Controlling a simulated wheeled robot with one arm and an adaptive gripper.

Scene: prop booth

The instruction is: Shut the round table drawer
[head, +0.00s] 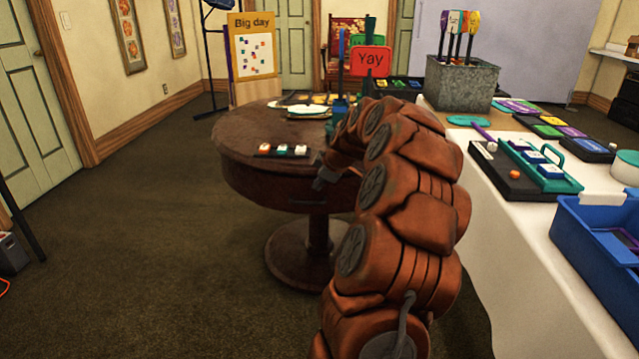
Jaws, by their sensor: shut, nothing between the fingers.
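The round table (240,168) is dark brown wood on a single pedestal, left of my arm in the head view. A drawer front (290,203) with a dark handle (308,203) shows on the side facing me. I cannot tell clearly how far the drawer stands out, as my orange arm hides the right part of the table. My gripper (319,184) is small and dark in the view, shut and empty, close to the table's front edge just above the handle. I cannot tell whether it touches the drawer.
A strip with small blocks (283,150) lies on the round table, with a red "Yay" sign (370,61) behind. A white-covered table (530,240) on the right holds a metal bin (462,86) and a blue crate (585,232).

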